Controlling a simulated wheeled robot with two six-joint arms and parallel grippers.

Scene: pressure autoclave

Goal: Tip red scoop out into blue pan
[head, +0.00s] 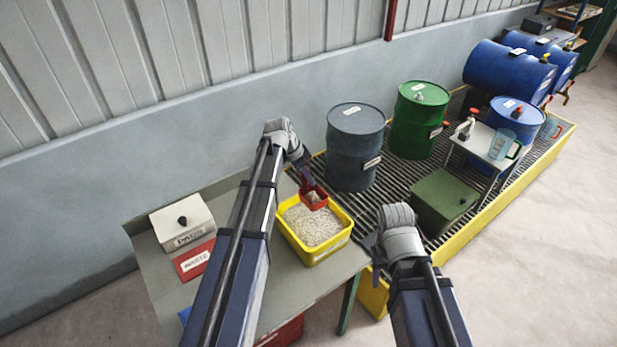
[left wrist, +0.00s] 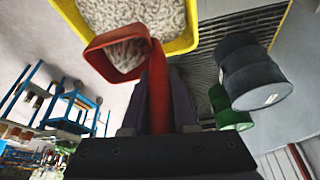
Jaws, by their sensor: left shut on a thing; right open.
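My left gripper (head: 304,179) is shut on the handle of the red scoop (head: 314,197). In the left wrist view the red scoop (left wrist: 122,54) holds some pale granules, and its handle runs between the fingers. The scoop is over the back part of a yellow tub (head: 325,252) filled with pale granules; I cannot tell whether it touches them. A small patch of blue (head: 185,315) shows at the left of my left arm on the table; it may be the blue pan, mostly hidden by the arm. My right gripper (head: 372,246) is open and empty, right of the tub.
A white PADS box (head: 183,222) and a red WASTE item (head: 194,260) are on the left of the grey table (head: 155,285). A yellow-edged grated platform with drums, including a grey-blue drum (head: 355,150) and green drum (head: 418,120), stands behind right. A red container (head: 283,333) is below the table's front.

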